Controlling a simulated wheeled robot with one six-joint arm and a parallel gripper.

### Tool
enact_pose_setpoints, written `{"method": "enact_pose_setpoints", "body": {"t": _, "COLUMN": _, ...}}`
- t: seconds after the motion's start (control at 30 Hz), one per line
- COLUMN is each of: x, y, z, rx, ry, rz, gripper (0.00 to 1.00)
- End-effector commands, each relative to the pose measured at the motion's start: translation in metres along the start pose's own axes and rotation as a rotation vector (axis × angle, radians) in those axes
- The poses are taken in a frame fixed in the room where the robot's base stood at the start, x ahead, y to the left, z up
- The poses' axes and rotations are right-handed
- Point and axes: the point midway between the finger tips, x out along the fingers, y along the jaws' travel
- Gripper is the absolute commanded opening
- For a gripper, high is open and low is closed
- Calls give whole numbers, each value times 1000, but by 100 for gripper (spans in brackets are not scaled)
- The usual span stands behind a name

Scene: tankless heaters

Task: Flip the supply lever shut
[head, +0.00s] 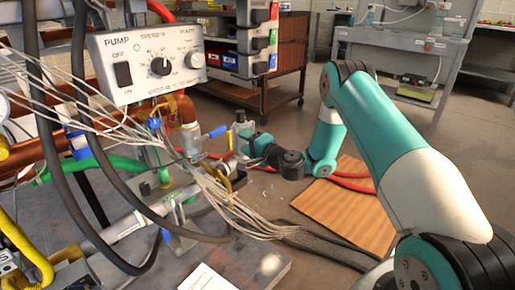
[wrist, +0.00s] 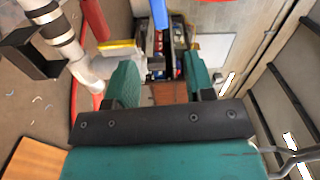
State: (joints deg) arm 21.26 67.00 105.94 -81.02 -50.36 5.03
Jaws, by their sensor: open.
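A valve with a blue lever (head: 216,131) sits on the copper and steel pipework in the middle of the head view. In the wrist view a blue lever (wrist: 160,14) shows at the top, between and beyond the fingers. A yellow handle (wrist: 118,47) is left of it, near the left finger. The frames do not label which one is the supply lever. My gripper (head: 252,147) is right beside the pipe fittings, close to the blue lever's right end. In the wrist view my gripper (wrist: 161,78) has its teal fingers apart, with nothing clearly held. Contact cannot be told.
A pump control box (head: 150,62) stands above the pipes at left. Loose white wires (head: 205,185) hang in front of the pipework. A wooden board (head: 342,212) lies on the floor beside a red hose (head: 350,182). A workbench (head: 400,45) stands behind at right.

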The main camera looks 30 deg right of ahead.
Motion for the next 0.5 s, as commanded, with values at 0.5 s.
{"method": "enact_pose_setpoints", "body": {"t": 0.5, "x": -45, "y": 5, "z": 0, "rx": -7, "ry": -1, "rz": -6, "gripper": 49}}
